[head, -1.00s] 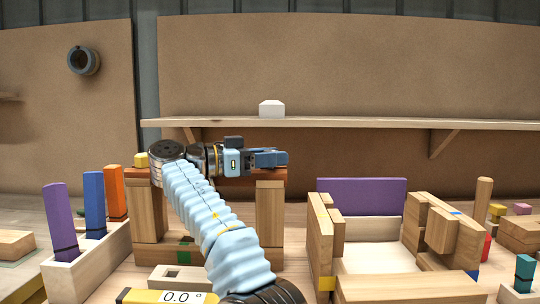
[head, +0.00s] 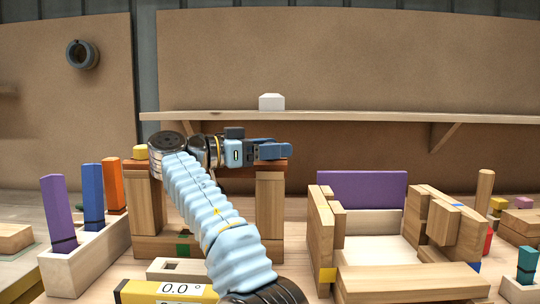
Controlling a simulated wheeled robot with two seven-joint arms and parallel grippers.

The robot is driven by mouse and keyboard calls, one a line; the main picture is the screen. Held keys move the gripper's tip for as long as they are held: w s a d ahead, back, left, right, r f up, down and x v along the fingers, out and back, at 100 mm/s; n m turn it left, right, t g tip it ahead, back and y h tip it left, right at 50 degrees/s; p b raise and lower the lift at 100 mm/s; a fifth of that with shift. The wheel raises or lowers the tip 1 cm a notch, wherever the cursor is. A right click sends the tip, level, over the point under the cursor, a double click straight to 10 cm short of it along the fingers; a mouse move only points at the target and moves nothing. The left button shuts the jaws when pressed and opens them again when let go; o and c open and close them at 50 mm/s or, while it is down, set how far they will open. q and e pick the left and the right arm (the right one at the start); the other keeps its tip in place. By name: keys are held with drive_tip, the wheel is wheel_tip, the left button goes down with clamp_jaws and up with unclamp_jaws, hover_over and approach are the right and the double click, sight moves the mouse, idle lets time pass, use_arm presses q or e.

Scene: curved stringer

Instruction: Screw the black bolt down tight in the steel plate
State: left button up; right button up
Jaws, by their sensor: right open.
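I cannot make out a black bolt or a steel plate in the head view. My right gripper (head: 273,151) is at the end of the pale blue sleeved arm that rises from the bottom. It points right, just above the right end of a reddish-brown plank bridging wooden blocks (head: 270,210). Its jaws are open, and I see nothing held between them. The arm and wrist hide the middle of the block structure and whatever lies behind it. My left gripper is not in view.
A pale holder (head: 88,262) with purple, blue and orange bars stands left. A yellow level (head: 165,293) reads 0.0° in front. A box-like block structure with a purple board (head: 362,189) stands right. A wooden shelf (head: 350,118) with a white block (head: 271,102) runs behind.

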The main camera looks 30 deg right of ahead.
wheel_tip(320, 180, down, 2)
drive_tip(key=n+t+b, duration=0.2)
drive_tip(key=t+b, duration=0.1)
drive_tip(key=n+t+b, duration=0.2)
drive_tip(key=t+b, duration=0.1)
drive_tip(key=shift+w+a+n+t, duration=0.1)
drive_tip(key=shift+a+n+t, duration=0.05)
drive_tip(key=shift+n+t, duration=0.2)
drive_tip(key=shift+r+n+t+y+b, duration=0.2)
drive_tip(key=shift+n+t+y+b, duration=0.25)
drive_tip(key=shift+t+b, duration=0.2)
drive_tip(key=n+t+y+b, duration=0.1)
drive_tip(key=n+t+b, duration=0.1)
drive_tip(key=n+t+y+b, duration=0.2)
drive_tip(key=t, duration=0.1)
drive_tip(key=shift+d+f+t+b, duration=0.2)
drive_tip(key=shift+t+b, duration=0.1)
drive_tip(key=shift+r+n+t+y, duration=0.5)
drive_tip(key=shift+n+t+y, duration=0.3)
drive_tip(key=shift+t+y, duration=0.2)
drive_tip(key=shift+r+p, duration=0.35)
drive_tip(key=shift+r, duration=0.15)
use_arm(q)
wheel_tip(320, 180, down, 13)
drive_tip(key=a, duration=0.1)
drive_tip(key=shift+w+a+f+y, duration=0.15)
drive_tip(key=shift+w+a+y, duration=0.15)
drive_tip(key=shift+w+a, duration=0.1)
use_arm(e)
drive_tip(key=shift+c, duration=0.4)
